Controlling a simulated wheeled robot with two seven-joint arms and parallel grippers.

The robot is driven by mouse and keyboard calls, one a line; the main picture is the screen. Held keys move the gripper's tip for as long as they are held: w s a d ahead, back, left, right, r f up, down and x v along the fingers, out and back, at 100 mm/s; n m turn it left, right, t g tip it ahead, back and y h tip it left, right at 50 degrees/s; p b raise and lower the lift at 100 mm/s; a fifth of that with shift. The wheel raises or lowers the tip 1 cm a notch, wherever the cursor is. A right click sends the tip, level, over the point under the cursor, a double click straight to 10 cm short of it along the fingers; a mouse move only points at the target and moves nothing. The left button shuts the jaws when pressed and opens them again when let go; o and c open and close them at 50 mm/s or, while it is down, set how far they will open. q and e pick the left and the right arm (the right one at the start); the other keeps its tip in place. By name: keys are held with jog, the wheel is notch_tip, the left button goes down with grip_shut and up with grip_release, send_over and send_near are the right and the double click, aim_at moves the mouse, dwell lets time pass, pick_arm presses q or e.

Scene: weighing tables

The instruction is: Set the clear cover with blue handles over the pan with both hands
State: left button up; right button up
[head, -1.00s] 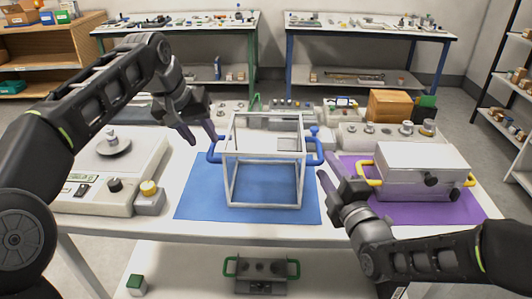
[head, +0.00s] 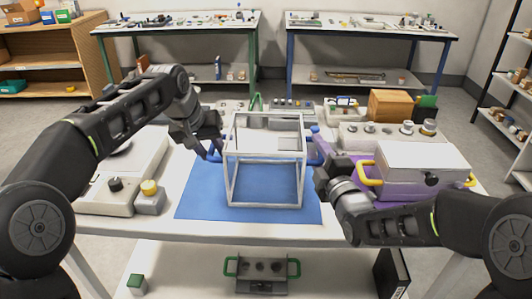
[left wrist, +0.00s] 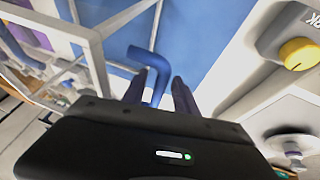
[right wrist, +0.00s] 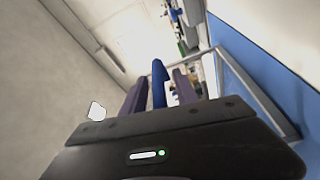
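The clear box-shaped cover (head: 264,165) with white edges stands upright on the blue mat (head: 200,205). Its blue handles stick out on the left (head: 214,153) and right (head: 316,147). My left gripper (head: 212,152) is at the left handle; in the left wrist view the handle (left wrist: 150,60) runs between its parted fingers. My right gripper (head: 316,165) is at the right handle; in the right wrist view the handle (right wrist: 158,82) stands between its parted fingers, with narrow gaps. The scale (head: 105,200) is at the left. Its round pan (left wrist: 290,143) shows in the left wrist view; my left arm partly hides it in the head view.
A grey box with yellow handles (head: 420,160) stands on a purple mat at the right. Weights and small devices line the table's back. A green-handled tray (head: 262,270) is on the lower shelf. A yellow knob (head: 149,187) sits beside the scale.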

pick_arm(q)
grip_shut()
pick_arm(e)
grip_shut()
pick_arm(q)
jog(key=shift+r, duration=0.1)
pick_arm(e)
jog(key=shift+r, duration=0.15)
dwell(0.7)
